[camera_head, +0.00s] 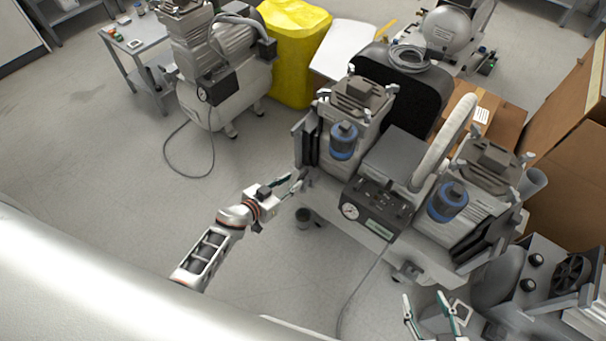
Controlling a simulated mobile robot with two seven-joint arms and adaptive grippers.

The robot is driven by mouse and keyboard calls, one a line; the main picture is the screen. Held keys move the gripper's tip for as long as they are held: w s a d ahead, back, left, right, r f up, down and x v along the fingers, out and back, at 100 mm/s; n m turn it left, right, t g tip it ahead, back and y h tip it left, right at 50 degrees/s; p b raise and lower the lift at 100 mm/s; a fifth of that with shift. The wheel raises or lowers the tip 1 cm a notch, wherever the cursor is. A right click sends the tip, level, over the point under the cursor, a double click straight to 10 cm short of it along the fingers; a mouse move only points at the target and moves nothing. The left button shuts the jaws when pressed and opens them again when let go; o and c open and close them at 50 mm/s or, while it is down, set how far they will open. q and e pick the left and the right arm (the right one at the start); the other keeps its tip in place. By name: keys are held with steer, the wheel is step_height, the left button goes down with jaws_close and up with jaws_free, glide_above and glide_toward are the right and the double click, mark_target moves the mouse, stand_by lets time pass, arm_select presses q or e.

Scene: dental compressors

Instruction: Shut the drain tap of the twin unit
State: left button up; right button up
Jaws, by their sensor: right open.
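The twin unit (375,225) stands in the middle, with two motor heads, two blue-banded cylinders and a dark panel with a round gauge (349,211). My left gripper (297,182) is at the unit's left end, close to its lower side. Its fingertips are small here, and I cannot tell if they are open or shut or touching anything. The drain tap cannot be made out; it may be hidden by the gripper or the unit. My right gripper (428,308) is open and empty at the bottom right, in front of the unit and apart from it.
Another compressor (215,85) and a yellow bin (293,50) stand behind. Cardboard boxes (567,160) and a machine with a fan (570,275) crowd the right.

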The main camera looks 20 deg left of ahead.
mark_target(302, 175)
arm_select(q)
steer(key=b+x, duration=0.1)
steer(key=x, duration=0.1)
steer(key=f+b+x, duration=0.1)
steer(key=x, duration=0.1)
steer(key=shift+w+d+f, duration=0.1)
steer(key=shift+w+d, duration=0.2)
steer(key=shift+w, duration=0.45)
jaws_close()
